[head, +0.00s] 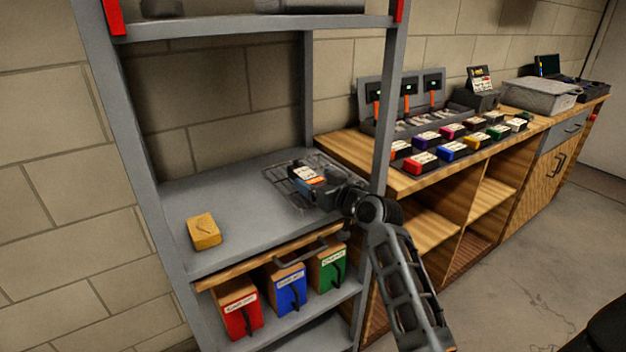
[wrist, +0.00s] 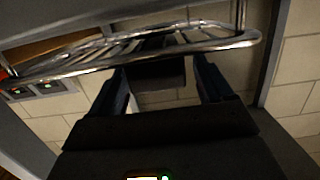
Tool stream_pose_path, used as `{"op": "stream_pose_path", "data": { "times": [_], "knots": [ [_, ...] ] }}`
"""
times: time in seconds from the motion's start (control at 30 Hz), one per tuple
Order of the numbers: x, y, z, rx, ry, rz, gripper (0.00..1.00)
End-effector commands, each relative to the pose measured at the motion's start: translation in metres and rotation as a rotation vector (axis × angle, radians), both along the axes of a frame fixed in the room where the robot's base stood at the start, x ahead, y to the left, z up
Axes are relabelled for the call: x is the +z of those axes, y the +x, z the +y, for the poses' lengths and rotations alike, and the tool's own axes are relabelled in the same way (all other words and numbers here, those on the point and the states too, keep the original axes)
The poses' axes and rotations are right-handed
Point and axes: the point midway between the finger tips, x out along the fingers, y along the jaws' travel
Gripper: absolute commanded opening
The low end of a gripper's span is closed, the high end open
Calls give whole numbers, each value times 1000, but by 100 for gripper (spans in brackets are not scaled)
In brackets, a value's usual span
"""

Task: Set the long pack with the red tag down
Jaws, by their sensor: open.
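A pack with a pale label and an orange-red patch (head: 307,174) lies on a wire rack (head: 275,176) on the grey shelf. It looks like the long pack with the red tag, but the tag is too small to read. My gripper (head: 322,190) is at the pack's right end, low over the rack, and hides part of it. In the wrist view, my open gripper (wrist: 158,85) has a dark block end (wrist: 156,74) between its two fingers, with gaps visible beside it. The rack's metal rim (wrist: 190,47) crosses above the block in that view.
A yellow block (head: 203,231) sits at the shelf's front left. Red (head: 240,307), blue (head: 287,288) and green (head: 329,266) bins stand below. The shelf's right front post (head: 386,110) is close to my arm. A workbench (head: 350,150) with several coloured packs stands right.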

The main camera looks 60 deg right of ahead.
Motion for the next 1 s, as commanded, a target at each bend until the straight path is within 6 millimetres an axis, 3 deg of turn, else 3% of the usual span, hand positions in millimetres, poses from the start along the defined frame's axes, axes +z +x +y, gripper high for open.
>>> {"op": "stream_pose_path", "data": {
  "times": [0.3,0.5,0.87,1.0],
  "knots": [
    [7,-56,35,0,1,1,80],
    [13,-77,48,1,0,-1,80],
    [13,-83,54,3,1,1,80],
    [-4,-83,81,15,20,18,80]
  ]
}}
